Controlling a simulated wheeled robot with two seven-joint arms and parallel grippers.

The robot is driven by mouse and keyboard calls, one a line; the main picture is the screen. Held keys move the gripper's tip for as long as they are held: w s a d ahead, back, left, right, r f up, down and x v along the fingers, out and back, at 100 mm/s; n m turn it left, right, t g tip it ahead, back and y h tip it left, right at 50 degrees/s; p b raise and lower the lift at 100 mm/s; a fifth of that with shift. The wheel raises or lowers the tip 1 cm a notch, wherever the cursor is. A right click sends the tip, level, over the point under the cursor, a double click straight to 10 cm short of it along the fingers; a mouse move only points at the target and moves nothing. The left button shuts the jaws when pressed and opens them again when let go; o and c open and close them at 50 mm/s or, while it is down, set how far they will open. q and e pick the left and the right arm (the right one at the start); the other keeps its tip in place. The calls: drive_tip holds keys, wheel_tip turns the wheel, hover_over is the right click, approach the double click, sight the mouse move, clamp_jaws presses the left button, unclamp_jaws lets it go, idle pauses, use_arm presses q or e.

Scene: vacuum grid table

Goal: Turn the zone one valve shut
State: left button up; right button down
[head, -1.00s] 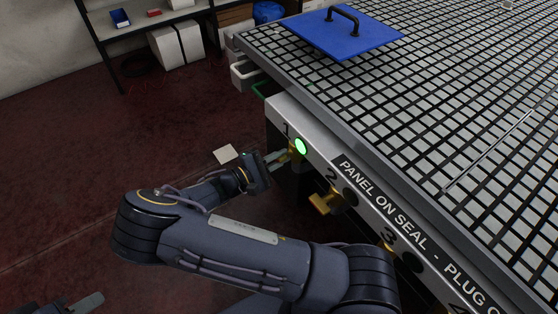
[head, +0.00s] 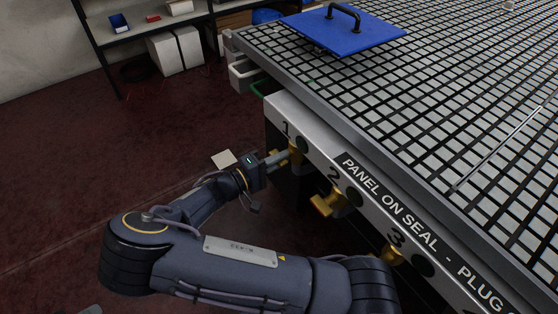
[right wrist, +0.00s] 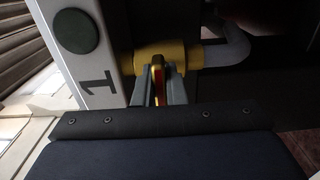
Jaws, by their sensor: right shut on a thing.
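The zone one valve (head: 295,155) is a brass fitting under the "1" on the table's front panel. In the right wrist view its brass body (right wrist: 160,57) lies across the picture, with a red and yellow handle (right wrist: 158,85) edge-on between the fingers. My right gripper (head: 282,158) is shut on that handle; its fingers also show in the right wrist view (right wrist: 158,90). The zone one lamp (head: 303,145) is dark; it is a dull green disc in the right wrist view (right wrist: 76,31). Only a sliver of my left gripper (head: 90,310) shows at the bottom edge.
The zone two valve (head: 328,203) and zone three valve (head: 391,254) stick out along the same panel, beside dark lamps. A blue panel with a black handle (head: 345,32) lies on the grid table (head: 460,100). A grey pipe (right wrist: 226,48) curves beside the valve.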

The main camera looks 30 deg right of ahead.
idle(0.4)
drive_tip(key=c, duration=1.5)
unclamp_jaws()
drive_tip(key=a, duration=0.7)
drive_tip(key=shift+s+a+p, duration=0.3)
drive_tip(key=shift+s+a, duration=0.05)
drive_tip(key=shift+a, duration=0.05)
drive_tip(key=shift+a, duration=0.1)
